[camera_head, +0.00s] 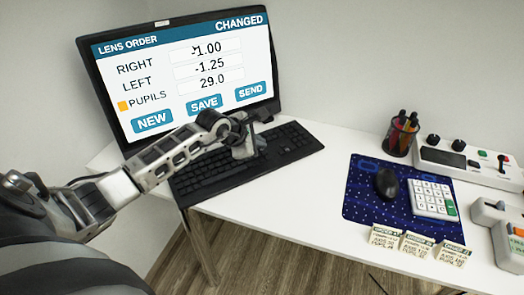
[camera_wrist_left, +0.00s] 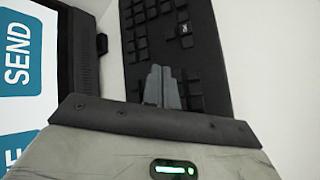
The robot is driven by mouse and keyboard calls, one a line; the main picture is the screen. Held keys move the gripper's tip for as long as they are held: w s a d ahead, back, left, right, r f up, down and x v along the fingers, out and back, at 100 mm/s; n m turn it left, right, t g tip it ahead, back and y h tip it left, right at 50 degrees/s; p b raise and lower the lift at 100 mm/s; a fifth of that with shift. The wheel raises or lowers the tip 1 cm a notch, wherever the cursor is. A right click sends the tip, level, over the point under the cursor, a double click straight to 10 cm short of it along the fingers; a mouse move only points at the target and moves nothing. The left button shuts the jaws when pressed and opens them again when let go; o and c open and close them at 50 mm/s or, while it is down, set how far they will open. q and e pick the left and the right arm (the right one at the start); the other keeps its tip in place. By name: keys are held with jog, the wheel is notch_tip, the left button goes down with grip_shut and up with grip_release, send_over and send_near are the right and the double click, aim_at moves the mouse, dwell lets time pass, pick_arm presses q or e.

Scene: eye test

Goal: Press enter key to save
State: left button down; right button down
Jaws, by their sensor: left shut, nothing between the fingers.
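The black keyboard (camera_head: 291,140) lies on the white table in front of the monitor. It also shows in the left wrist view (camera_wrist_left: 203,70), where one key with a pale mark (camera_wrist_left: 184,29) stands out. I cannot tell which key is enter. My left gripper (camera_head: 262,147) is over the keyboard's middle-right part and hides some keys. In the left wrist view its fingers (camera_wrist_left: 162,78) are together and empty over the keys; contact cannot be told. The monitor (camera_head: 190,72) reads LENS ORDER, CHANGED, right -1.00, left -1.25, pupils 29.0, with NEW, SAVE and SEND buttons. My right gripper is out of view.
A blue mat (camera_head: 362,200) to the right holds a black mouse (camera_head: 386,183) and a white keypad (camera_head: 428,199) with a green key. A pen cup (camera_head: 400,137), a white device (camera_head: 450,160) and several small cards (camera_head: 418,245) are near. Table between keyboard and mat is clear.

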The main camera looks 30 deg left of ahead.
pick_arm(q)
jog(key=shift+f+b, duration=0.4)
jog(key=shift+f, duration=0.15)
dwell(0.7)
jog(key=shift+r, duration=0.1)
jog(key=shift+r+p, duration=0.6)
jog(key=shift+r, duration=0.2)
notch_tip(320, 180, up, 5)
jog(key=p, duration=0.3)
dwell(0.9)
